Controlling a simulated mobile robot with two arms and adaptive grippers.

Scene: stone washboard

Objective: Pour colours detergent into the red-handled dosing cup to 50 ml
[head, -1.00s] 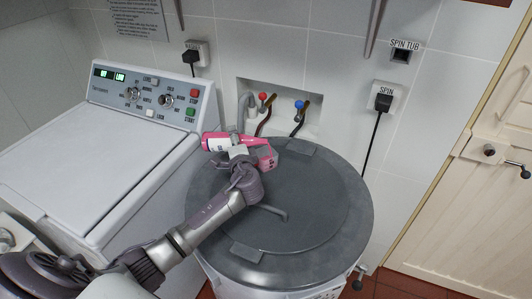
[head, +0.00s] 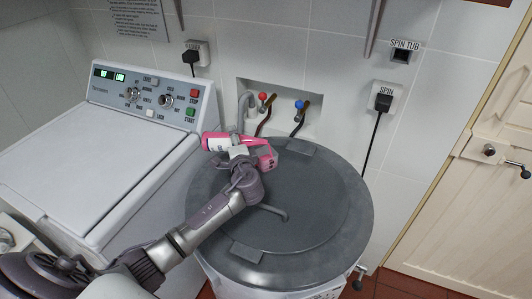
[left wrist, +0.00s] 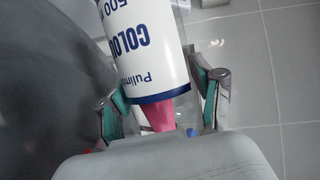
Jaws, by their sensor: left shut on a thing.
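The colours detergent bottle (head: 217,144) is pink with a white label. It is tilted far over, close to lying flat, above the back left of the grey tub lid in the head view. My left gripper (head: 242,154) is shut on it. In the left wrist view the label (left wrist: 146,50) reads "COLOU", "500" and "Pulim", with a blue band and a pink part below it. The left gripper's fingers (left wrist: 163,105) stand on both sides of the bottle there. I cannot make out the red-handled dosing cup. No pouring liquid shows. My right gripper is not in view.
The round grey lid (head: 325,215) covers a white tub and has a raised handle. A white washing machine (head: 110,140) stands close on the left. Red and blue taps (head: 298,106) sit in a wall recess behind. A cream door (head: 470,210) is at the right.

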